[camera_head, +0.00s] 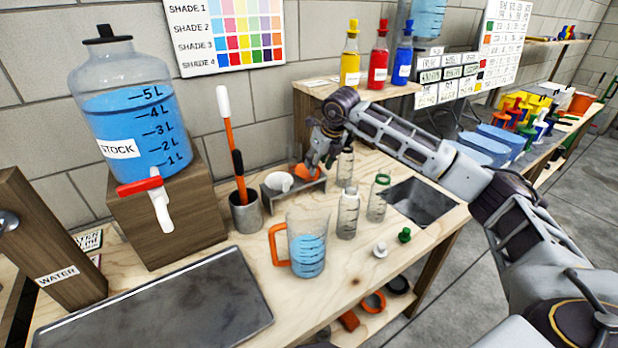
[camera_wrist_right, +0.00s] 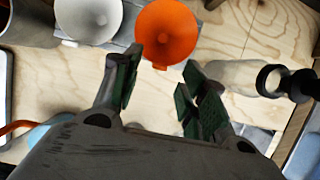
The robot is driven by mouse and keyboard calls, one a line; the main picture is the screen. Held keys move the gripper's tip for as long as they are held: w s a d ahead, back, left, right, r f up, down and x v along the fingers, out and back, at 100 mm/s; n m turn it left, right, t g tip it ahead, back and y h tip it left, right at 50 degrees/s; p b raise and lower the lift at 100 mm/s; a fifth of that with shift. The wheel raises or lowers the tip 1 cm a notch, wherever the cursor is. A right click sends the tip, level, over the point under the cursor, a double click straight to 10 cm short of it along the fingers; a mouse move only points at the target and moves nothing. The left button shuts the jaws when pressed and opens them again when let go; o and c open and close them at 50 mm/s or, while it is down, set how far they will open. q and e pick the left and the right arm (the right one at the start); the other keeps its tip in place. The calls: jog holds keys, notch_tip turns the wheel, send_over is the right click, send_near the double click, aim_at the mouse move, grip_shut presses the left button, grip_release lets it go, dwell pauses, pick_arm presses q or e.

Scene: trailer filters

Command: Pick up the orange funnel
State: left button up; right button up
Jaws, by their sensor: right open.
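The orange funnel (camera_head: 302,172) sits in a small grey holder (camera_head: 313,188) on the wooden bench, partly behind my right gripper (camera_head: 322,160). In the right wrist view the orange funnel (camera_wrist_right: 166,33) shows its wide round mouth, just beyond the fingertips. My right gripper (camera_wrist_right: 164,76) is open with nothing between its green-padded fingers, and the funnel lies apart from them in that picture. A white funnel (camera_head: 279,181) sits beside the orange one, to its left; it also shows in the wrist view (camera_wrist_right: 90,16). My left gripper is not in view.
Clear bottles (camera_head: 348,214) stand close to the right of the holder. A measuring jug (camera_head: 307,250) with blue liquid stands in front. A metal cup (camera_head: 246,212) with long tools is to the left. A sink (camera_head: 416,201) is at the right. Small caps (camera_head: 404,235) lie in front of the bottles.

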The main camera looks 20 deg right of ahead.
jog(key=shift+x, duration=2.05)
jog(key=shift+s, duration=0.1)
jog(key=shift+c, duration=0.3)
jog(key=c, duration=0.9)
